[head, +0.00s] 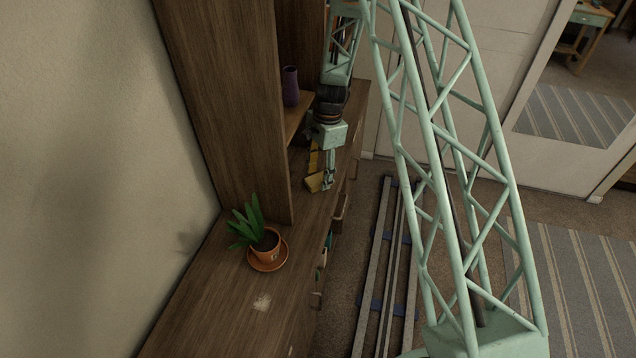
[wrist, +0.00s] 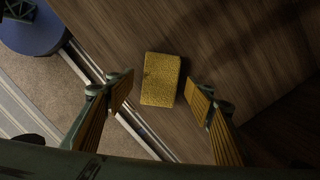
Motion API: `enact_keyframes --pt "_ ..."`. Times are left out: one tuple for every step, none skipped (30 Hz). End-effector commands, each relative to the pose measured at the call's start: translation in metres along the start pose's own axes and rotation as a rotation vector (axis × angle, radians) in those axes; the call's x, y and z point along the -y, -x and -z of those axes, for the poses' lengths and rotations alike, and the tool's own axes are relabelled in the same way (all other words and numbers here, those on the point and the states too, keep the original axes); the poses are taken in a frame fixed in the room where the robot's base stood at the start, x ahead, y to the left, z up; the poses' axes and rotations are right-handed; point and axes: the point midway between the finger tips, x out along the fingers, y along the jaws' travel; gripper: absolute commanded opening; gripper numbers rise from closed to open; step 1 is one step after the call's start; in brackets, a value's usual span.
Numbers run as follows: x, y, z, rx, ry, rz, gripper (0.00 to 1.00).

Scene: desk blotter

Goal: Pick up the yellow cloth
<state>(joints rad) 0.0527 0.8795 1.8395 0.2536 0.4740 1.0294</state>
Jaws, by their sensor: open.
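The yellow cloth (wrist: 161,79) lies flat on the brown wooden surface in the wrist view, a small folded-looking rectangle with a rough texture. In the head view a yellow patch (head: 314,183) shows at the gripper's tip, partly hidden by it. My gripper (wrist: 160,95) is open, with one finger to the left of the cloth and one to its right. Both fingers look apart from the cloth. The gripper also shows in the head view (head: 321,178), pointing down over the wooden top. Its height above the cloth is hard to tell.
A potted plant (head: 267,243) on an orange saucer stands on the wooden top (head: 215,300), nearer than the gripper. A purple vase (head: 290,86) stands on a shelf behind. Open drawers (head: 339,212) stick out at the front edge. Floor rails (head: 376,270) run alongside.

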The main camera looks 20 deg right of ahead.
Motion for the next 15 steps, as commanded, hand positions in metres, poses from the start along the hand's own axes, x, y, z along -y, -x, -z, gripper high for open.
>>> enact_keyframes --pt "0.000 -0.006 0.000 0.000 0.000 0.000 0.49" --pt "0.000 -0.008 0.000 0.000 0.000 0.000 0.49" --pt "0.001 -0.010 0.000 0.000 -0.001 0.001 0.49" --pt "0.001 -0.012 0.000 0.000 -0.001 0.001 0.49" --pt "0.001 -0.013 0.000 0.000 -0.001 0.001 0.49" --pt "0.001 -0.015 0.000 0.000 -0.001 0.001 0.49" --pt "0.001 -0.015 0.000 0.000 -0.001 0.001 0.49" --pt "0.001 -0.016 0.000 0.000 -0.001 0.001 0.49" --pt "0.001 -0.016 0.000 0.000 -0.001 0.001 0.49" --pt "0.001 -0.016 0.000 0.000 -0.001 0.001 0.49" --pt "0.001 -0.016 0.000 0.000 -0.001 0.001 0.49" --pt "0.001 -0.016 0.000 0.000 -0.001 0.001 0.49" --pt "0.001 -0.016 0.000 0.000 -0.001 0.001 0.49" --pt "0.001 -0.016 0.000 0.000 -0.001 0.001 0.49" --pt "0.001 -0.016 0.000 0.000 -0.001 0.001 0.49"
